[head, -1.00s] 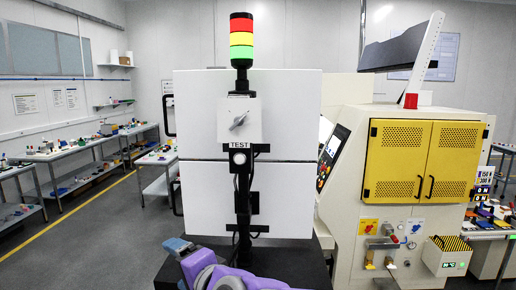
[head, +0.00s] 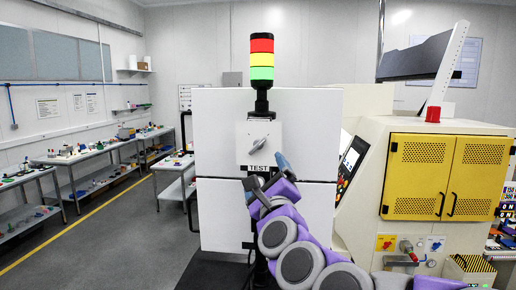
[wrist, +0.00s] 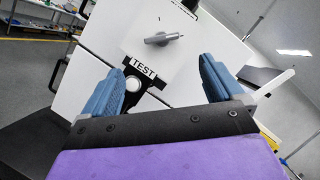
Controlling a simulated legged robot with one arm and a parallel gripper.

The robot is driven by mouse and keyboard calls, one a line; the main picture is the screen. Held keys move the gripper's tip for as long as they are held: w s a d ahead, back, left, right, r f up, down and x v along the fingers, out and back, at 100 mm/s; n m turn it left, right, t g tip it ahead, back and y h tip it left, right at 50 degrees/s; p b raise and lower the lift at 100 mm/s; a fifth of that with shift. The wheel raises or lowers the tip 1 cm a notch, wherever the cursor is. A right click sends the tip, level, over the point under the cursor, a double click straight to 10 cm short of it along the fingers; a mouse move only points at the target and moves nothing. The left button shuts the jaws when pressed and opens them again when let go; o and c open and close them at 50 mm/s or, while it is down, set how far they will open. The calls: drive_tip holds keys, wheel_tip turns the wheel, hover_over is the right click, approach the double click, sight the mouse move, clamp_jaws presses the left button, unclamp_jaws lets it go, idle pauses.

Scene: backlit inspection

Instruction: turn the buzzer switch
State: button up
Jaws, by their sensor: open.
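My gripper (head: 267,172) is in front of the panel, a little below the knob. In the wrist view my gripper (wrist: 160,85) has its two blue fingers wide apart, with nothing between them. A round white button (wrist: 133,84) shows below the label, near the left finger. No contact with the knob shows.
A red, yellow and green light tower (head: 262,60) stands above the panel. A cream machine with yellow doors (head: 448,178) stands to the right. Benches with small parts (head: 95,150) line the left side, with clear floor before them.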

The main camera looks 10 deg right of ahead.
sight(257, 148)
drive_tip(key=p+x, duration=0.1)
drive_tip(key=x, duration=0.9)
drive_tip(key=shift+w+d, duration=0.15)
drive_tip(key=shift+x, duration=0.85)
drive_tip(key=shift+r, duration=0.1)
drive_tip(key=c, duration=1)
